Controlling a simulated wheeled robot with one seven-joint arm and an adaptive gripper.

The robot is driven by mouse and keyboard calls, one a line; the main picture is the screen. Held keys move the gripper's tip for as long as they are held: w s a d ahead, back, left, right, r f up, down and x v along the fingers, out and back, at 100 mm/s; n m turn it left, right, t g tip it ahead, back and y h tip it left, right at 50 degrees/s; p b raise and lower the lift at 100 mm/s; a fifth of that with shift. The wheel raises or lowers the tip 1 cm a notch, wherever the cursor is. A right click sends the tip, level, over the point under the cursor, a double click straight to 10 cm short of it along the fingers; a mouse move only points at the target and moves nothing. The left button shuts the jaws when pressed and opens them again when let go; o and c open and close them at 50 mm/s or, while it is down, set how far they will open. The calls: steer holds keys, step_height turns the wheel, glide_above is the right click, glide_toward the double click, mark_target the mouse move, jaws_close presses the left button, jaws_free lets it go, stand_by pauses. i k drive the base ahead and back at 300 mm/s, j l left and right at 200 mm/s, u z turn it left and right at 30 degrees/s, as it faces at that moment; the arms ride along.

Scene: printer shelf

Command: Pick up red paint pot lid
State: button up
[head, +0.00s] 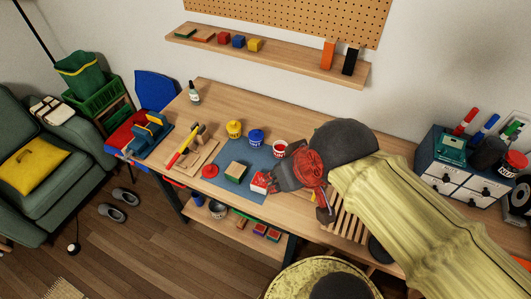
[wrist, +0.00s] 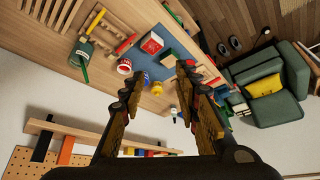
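The red paint pot lid (head: 209,171) lies flat near the left edge of the blue mat on the workbench.
A yellow pot (head: 234,129) and a blue pot (head: 256,137) stand along the mat's back. A wall shelf (head: 285,58) hangs behind.

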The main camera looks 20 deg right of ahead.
mark_target(210, 171)
steer(key=i+j+u, duration=0.6)
steer(key=i+j, duration=0.25)
